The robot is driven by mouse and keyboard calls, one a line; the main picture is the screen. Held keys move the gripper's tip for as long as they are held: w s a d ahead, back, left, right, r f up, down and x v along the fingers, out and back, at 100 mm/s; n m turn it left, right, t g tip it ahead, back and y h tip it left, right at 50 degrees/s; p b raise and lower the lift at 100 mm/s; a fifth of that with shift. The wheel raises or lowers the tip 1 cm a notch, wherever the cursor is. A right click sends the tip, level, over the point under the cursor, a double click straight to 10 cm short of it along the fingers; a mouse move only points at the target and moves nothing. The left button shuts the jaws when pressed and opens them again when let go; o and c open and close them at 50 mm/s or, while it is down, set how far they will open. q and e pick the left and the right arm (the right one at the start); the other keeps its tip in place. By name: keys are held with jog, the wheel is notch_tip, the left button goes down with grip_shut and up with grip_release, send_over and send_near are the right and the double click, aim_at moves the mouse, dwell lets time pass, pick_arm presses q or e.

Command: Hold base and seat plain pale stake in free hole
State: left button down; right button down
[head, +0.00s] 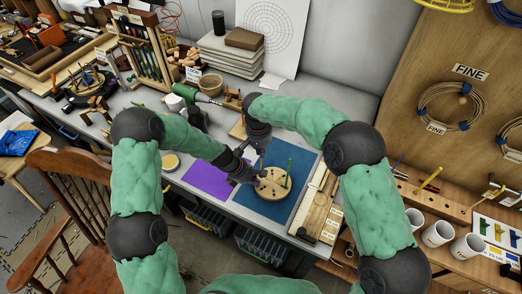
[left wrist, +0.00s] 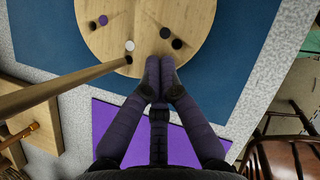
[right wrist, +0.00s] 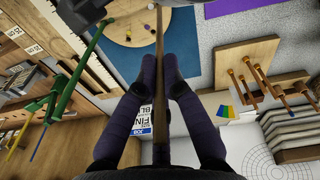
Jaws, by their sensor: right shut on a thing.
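The round wooden base (head: 268,192) lies on the blue mat (head: 268,209) and has several holes, some with dark, purple or white marks, in the left wrist view (left wrist: 205,15). My right gripper (right wrist: 160,72) is shut on the plain pale stake (right wrist: 159,32). The stake's lower end (left wrist: 112,67) is close to a dark hole beside the white mark; I cannot tell if it is inside.
A purple mat (head: 207,180) lies left of the blue mat. A wooden tray (head: 318,208) stands right of it. A green-handled tool (head: 185,92) and a wooden rack (head: 145,62) are behind to the left. White cups (head: 438,234) stand on the right shelf.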

pick_arm(q)
jog(key=shift+s+f, duration=0.2)
pick_arm(e)
jog(key=shift+f, duration=1.55)
jog(key=c, duration=1.3)
grip_release()
jog(key=shift+s+a+r, duration=0.1)
jog(key=shift+s+r, duration=0.05)
jog(key=shift+r, duration=1.6)
jog(key=shift+s+a+r, duration=0.1)
jog(key=shift+s+r, duration=0.05)
jog(key=shift+r, duration=1.6)
pick_arm(q)
jog(key=shift+r, duration=0.1)
